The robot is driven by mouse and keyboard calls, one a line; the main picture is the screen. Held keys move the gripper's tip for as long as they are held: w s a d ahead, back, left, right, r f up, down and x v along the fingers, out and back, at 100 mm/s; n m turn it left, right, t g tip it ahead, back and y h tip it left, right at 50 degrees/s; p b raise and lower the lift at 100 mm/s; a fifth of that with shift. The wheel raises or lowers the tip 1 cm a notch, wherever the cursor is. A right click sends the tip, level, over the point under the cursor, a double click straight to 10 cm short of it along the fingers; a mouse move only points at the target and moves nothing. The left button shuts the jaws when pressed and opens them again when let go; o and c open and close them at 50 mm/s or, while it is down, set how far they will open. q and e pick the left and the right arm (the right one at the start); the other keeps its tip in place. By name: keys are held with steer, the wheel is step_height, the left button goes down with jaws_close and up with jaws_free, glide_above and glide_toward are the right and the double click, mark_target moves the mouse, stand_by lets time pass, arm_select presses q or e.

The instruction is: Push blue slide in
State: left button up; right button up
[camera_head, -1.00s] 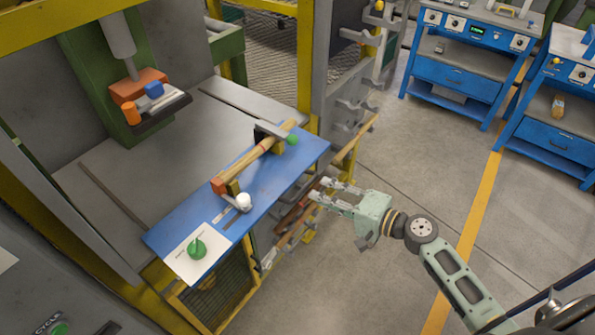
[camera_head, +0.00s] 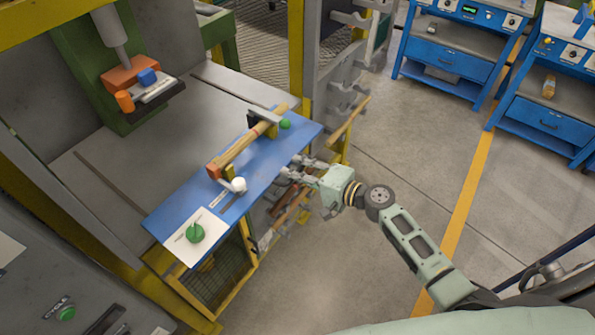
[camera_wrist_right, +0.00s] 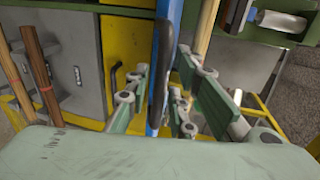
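The blue slide (camera_head: 262,183) is a flat blue board sticking out from the front of the machine. In the right wrist view the slide (camera_wrist_right: 172,35) appears edge-on, with a dark bar-like handle (camera_wrist_right: 158,75) along it. A turned wood piece (camera_head: 240,144) lies across the slide between two holders. My right gripper (camera_head: 293,167) is open at the slide's front long edge. In the wrist view its fingers stand on either side of the handle, and I cannot tell whether they touch it. My left gripper is not in view.
A green knob (camera_head: 195,232) sits on a white plate at the slide's near end. The grey machine bed (camera_head: 130,165) lies behind the slide. A rack with wooden pieces (camera_head: 292,208) is below. Blue workbenches (camera_head: 450,60) stand at the back right, with clear floor before them.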

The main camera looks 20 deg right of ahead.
mark_target(249, 147)
steer(key=c, duration=0.4)
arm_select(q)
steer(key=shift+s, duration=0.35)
arm_select(e)
jaws_close()
